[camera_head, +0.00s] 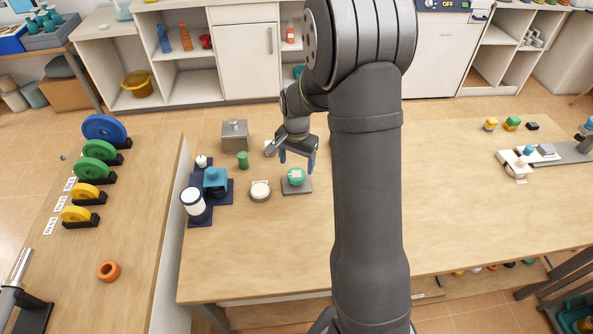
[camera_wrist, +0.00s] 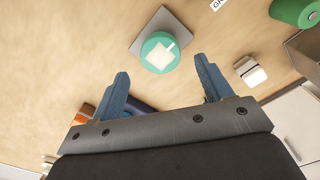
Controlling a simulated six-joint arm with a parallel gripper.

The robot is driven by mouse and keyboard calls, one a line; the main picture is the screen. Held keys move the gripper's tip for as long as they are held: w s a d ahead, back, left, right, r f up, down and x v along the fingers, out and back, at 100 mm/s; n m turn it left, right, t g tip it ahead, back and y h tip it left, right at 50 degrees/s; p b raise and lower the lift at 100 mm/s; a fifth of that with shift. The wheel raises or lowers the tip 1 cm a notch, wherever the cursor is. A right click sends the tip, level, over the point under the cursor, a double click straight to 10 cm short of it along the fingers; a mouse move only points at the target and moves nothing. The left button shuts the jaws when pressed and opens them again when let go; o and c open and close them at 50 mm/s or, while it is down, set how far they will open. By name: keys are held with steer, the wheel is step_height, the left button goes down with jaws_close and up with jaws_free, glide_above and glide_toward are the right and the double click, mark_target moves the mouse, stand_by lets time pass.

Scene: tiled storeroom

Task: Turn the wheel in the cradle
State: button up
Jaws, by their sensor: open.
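A round teal wheel-like piece (camera_head: 296,176) with a pale marked top sits on a square grey plate (camera_head: 290,190) on the middle table. In the wrist view the teal piece (camera_wrist: 150,61) lies beyond my fingertips, with its plate (camera_wrist: 143,40) behind it. My gripper (camera_head: 297,160) is above and close to the piece, fingers pointing down; in the wrist view its two blue fingers (camera_wrist: 161,67) are wide apart with nothing between them. Blue, green and yellow discs stand upright in black cradles on the left table, such as the blue disc (camera_head: 104,128). I cannot tell which wheel is meant.
A round cream-topped piece (camera_head: 260,190), a green cylinder (camera_head: 243,160) and a metal box (camera_head: 235,134) stand left of the plate. A dark blue stand with a white-and-navy cylinder (camera_head: 193,202) is further left. The front left of the table is clear.

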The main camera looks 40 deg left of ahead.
mark_target(296, 174)
steer(key=shift+f, duration=2.3)
steer(key=c, duration=1)
